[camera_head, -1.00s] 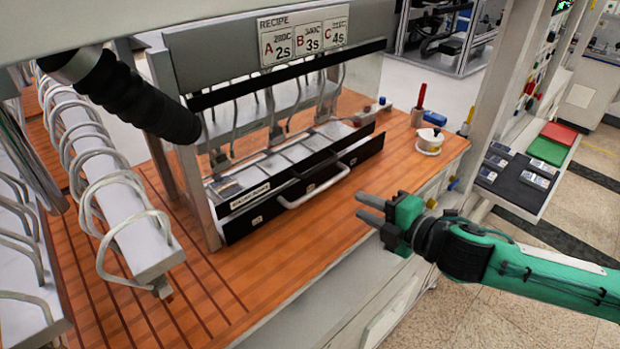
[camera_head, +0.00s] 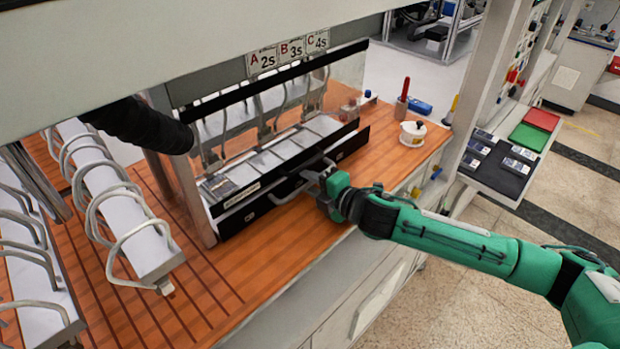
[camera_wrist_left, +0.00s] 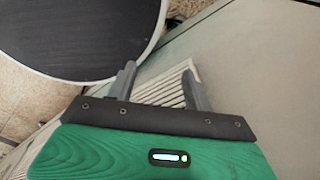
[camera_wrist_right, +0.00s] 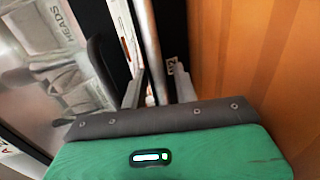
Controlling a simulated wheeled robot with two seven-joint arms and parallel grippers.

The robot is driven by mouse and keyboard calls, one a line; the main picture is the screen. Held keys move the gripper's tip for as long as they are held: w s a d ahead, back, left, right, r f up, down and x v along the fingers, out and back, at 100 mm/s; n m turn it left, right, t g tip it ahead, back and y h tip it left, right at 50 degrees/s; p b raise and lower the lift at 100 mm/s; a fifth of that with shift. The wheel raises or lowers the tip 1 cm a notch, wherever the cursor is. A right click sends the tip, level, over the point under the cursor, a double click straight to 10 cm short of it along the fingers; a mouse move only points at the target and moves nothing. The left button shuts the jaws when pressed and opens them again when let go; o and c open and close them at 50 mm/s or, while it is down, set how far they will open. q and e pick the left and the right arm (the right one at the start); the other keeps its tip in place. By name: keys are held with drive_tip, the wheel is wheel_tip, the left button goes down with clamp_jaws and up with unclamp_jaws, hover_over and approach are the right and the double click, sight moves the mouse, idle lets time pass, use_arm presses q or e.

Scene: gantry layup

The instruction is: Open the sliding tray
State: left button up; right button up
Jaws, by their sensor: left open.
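The sliding tray (camera_head: 232,224) is a long black-fronted drawer low in the layup station on the wooden bench, and it looks closed. Its pale bar handle (camera_head: 293,188) runs along the front. My right gripper (camera_head: 322,183) is at the right part of this handle. In the right wrist view, the handle bar (camera_wrist_right: 151,50) passes between the two fingers of the right gripper (camera_wrist_right: 158,85); whether both fingers press on it is unclear. My left gripper (camera_wrist_left: 160,75) is open and empty in the left wrist view, away from the tray; it is not visible in the head view.
A white round pot (camera_head: 412,133), a red-handled tool (camera_head: 404,90) and a blue item (camera_head: 420,106) stand at the bench's right end. A rack with curved hoses (camera_head: 140,235) is at left. A round dark-topped object (camera_wrist_left: 80,35) is near my left gripper.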

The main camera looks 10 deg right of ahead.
drive_tip(key=shift+w+a, duration=0.1)
drive_tip(key=shift+w, duration=0.05)
clamp_jaws()
drive_tip(key=shift+f, duration=0.1)
